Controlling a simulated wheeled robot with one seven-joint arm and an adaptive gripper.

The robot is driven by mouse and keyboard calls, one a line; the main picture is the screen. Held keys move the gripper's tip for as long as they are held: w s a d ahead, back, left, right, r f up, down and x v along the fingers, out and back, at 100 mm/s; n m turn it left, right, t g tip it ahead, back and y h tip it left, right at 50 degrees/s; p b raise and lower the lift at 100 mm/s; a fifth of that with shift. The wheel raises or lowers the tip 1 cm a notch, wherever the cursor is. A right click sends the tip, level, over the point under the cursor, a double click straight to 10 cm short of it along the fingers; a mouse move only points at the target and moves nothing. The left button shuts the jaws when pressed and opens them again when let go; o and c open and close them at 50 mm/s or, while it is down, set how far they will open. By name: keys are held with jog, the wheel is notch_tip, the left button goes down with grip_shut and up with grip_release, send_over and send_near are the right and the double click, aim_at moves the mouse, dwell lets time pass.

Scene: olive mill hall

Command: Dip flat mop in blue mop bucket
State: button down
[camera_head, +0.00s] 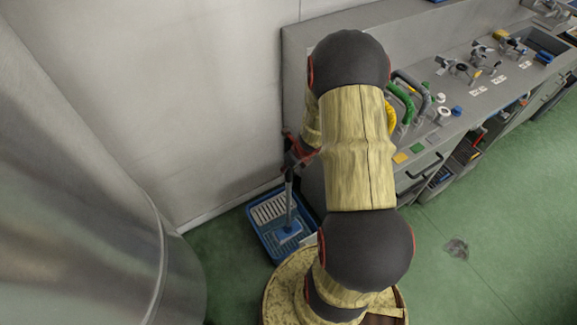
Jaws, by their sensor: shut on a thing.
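The flat mop has a thin grey handle (289,198) that stands nearly upright and a small blue head (288,234). The blue mop bucket (262,236) is on the green floor by the wall, with a pale slatted grille (270,208) across its far part. The mop head shows within the bucket's outline, at its near part; from this angle I cannot tell how deep it sits or whether it touches. My gripper (293,156) is shut on the upper handle, above the bucket. My arm partly hides the gripper and the area to the right of the bucket.
A large metal tank (85,200) fills the left side. The pale wall (190,100) runs close behind the bucket. A grey workbench (470,95) with hoses, valves and small parts stands at the right, with open shelves below. The green floor (480,240) at the right is mostly free, with one dark stain.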

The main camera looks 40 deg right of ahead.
aim_at(288, 149)
jog(key=shift+f, duration=0.1)
jog(key=shift+f+b, duration=1.55)
jog(key=shift+b, duration=0.05)
jog(key=shift+f+b, duration=0.3)
jog(key=shift+f, duration=0.05)
jog(key=shift+r, duration=0.1)
notch_tip(288, 149, up, 14)
jog(key=p, duration=1.3)
jog(key=shift+a, duration=0.15)
dwell(0.7)
jog(key=shift+f+b, duration=0.2)
jog(key=shift+b, duration=0.1)
